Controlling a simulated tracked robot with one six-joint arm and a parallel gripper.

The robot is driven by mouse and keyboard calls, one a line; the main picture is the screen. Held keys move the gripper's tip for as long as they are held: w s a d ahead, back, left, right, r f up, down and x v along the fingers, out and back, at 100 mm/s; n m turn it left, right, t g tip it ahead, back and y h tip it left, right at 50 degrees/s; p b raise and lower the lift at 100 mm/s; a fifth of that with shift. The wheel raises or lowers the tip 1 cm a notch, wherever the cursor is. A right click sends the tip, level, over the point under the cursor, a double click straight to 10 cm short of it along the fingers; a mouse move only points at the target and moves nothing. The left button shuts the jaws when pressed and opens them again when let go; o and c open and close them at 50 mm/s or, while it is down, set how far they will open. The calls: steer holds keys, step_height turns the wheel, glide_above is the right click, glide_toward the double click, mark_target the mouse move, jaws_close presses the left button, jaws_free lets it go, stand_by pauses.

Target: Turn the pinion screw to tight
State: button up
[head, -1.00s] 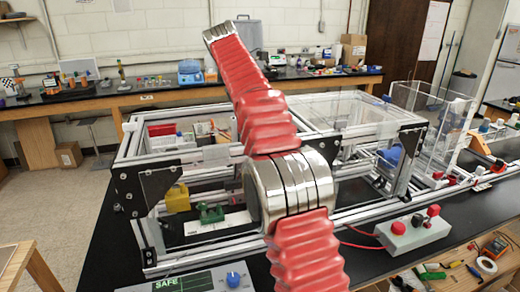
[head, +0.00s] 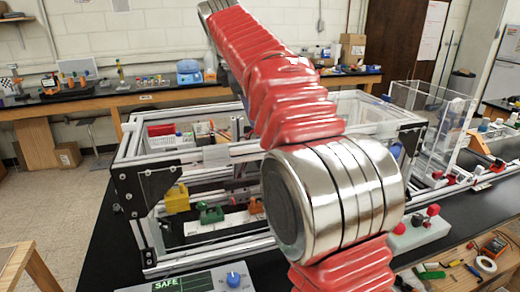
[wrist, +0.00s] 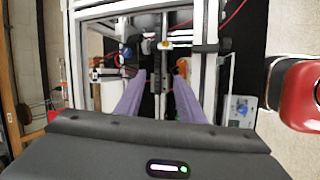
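The aluminium extrusion frame (head: 215,155) stands on the black bench in the head view. Its rails (wrist: 209,60) also show in the wrist view. My gripper (wrist: 160,78) has two purple fingers, spread apart with nothing between them. They point down into the frame, toward a dark narrow rail assembly (wrist: 162,85). A small orange-and-white part (wrist: 165,45) sits on that assembly, beyond the fingertips. I cannot pick out the pinion screw with certainty; it is too small or hidden. In the head view my gripper cannot be seen, and my arm covers the frame's middle.
A console (head: 195,282) with a green SAFE display and blue knob stands in front of the frame. A yellow block (head: 177,199) and a green part (head: 210,213) sit inside the frame. A pale box with red buttons (head: 420,232) and a clear acrylic box (head: 432,120) stand right.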

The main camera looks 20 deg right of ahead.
steer(key=shift+s+a+r+m+t+y, duration=0.15)
steer(key=shift+s+a+r+m, duration=0.15)
steer(key=shift+s, duration=0.5)
steer(key=shift+s+a+r+m+t+y, duration=0.1)
steer(key=shift+s+a+r+m+t, duration=0.2)
steer(key=shift+s, duration=0.5)
steer(key=shift+s+a+r+m+t+y, duration=0.1)
steer(key=shift+s+m, duration=0.3)
steer(key=shift+s, duration=0.4)
steer(key=shift+s+a+f+m, duration=0.15)
steer(key=shift+s+m, duration=0.25)
steer(key=shift+s, duration=0.6)
steer(key=s+f+m+y, duration=0.1)
steer(key=s+f+m, duration=0.2)
steer(key=s, duration=0.5)
steer(key=shift+s+a+f+m+t, duration=0.25)
steer(key=shift+a+f+m+t, duration=0.2)
steer(key=shift+f, duration=0.15)
